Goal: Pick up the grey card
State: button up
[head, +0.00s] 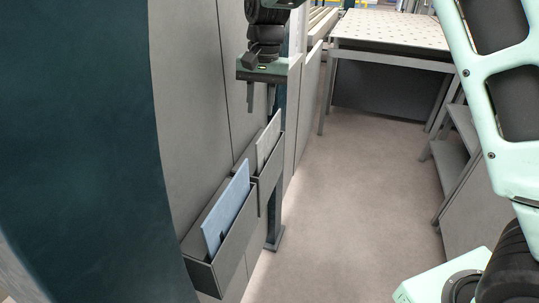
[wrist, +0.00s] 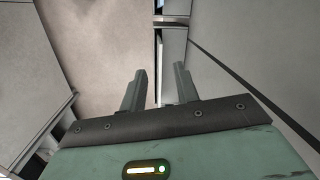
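A light grey card (head: 268,142) stands upright in the farther of two dark grey wall pockets (head: 268,181) in the head view, its upper part showing above the rim. My gripper (head: 261,106) hangs just above and slightly left of the card in that view, fingers pointing down, apart from it. In the wrist view my gripper (wrist: 160,76) is open, with a clear gap between the two fingers and nothing held.
A blue card (head: 226,208) stands in the nearer wall pocket (head: 226,259). The pockets are on a grey panelled wall (head: 187,90) at left. A perforated-top table (head: 390,32) stands at the back, grey steps (head: 463,150) at right. The floor (head: 345,190) between is clear.

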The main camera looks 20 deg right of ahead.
aim_at(270, 138)
jog(key=w+d+m+h+p, duration=0.1)
jog(key=w+d+m, duration=0.2)
jog(key=w+d, duration=0.35)
jog(key=f+p, duration=0.1)
jog(key=f, duration=0.2)
jog(key=w+a+f+p, duration=0.1)
jog(key=f, duration=0.3)
jog(key=a+f+p, duration=0.1)
jog(key=f, duration=0.3)
jog(key=shift+w, duration=0.25)
jog(key=shift+s+f+p, duration=0.2)
jog(key=shift+f+p, duration=0.95)
jog(key=shift+f, duration=1.5)
grip_shut()
